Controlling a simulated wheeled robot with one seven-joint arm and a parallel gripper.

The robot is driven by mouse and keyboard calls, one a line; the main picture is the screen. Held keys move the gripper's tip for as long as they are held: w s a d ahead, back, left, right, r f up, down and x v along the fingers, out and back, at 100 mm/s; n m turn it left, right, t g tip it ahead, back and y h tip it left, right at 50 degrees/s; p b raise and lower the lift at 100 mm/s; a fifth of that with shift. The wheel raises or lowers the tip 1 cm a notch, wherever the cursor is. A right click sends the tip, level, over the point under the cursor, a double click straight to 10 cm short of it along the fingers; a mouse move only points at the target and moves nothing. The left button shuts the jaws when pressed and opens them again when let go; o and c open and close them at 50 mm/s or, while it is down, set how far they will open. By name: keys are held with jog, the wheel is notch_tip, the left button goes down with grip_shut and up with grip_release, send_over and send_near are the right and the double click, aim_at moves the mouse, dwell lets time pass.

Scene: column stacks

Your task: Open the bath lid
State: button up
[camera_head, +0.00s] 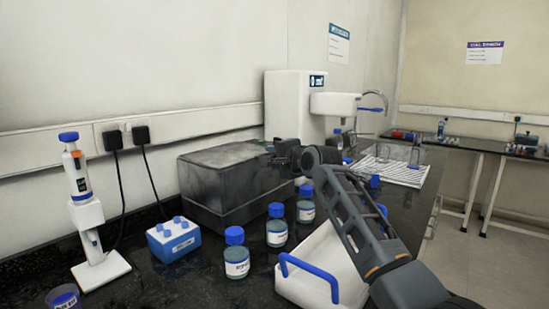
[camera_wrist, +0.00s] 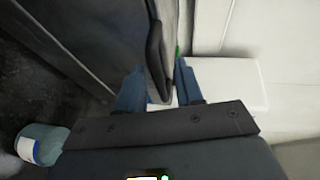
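The bath is a grey, smoky box (camera_head: 225,202) on the dark bench, left of centre in the head view. Its lid (camera_head: 222,157) lies flat and closed on top. In the wrist view, the lid's grey face (camera_wrist: 100,35) fills the upper left, with a dark bar-like handle (camera_wrist: 156,62) at its edge. My gripper (camera_head: 277,148) is at the lid's right end. Its blue fingers (camera_wrist: 160,85) stand apart on either side of the handle. A narrow gap shows beside the right finger. The head view hides the finger contact.
Several blue-capped bottles (camera_head: 277,230) stand in front of the bath. A white tray with blue handles (camera_head: 317,264) lies under my forearm. A blue block (camera_head: 174,242) and pipette stand (camera_head: 88,215) are at left. A white machine (camera_head: 292,108) stands behind.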

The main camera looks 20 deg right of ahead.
jog(key=shift+c, duration=0.5)
jog(key=shift+f, duration=0.1)
grip_shut()
jog(key=shift+f, duration=0.1)
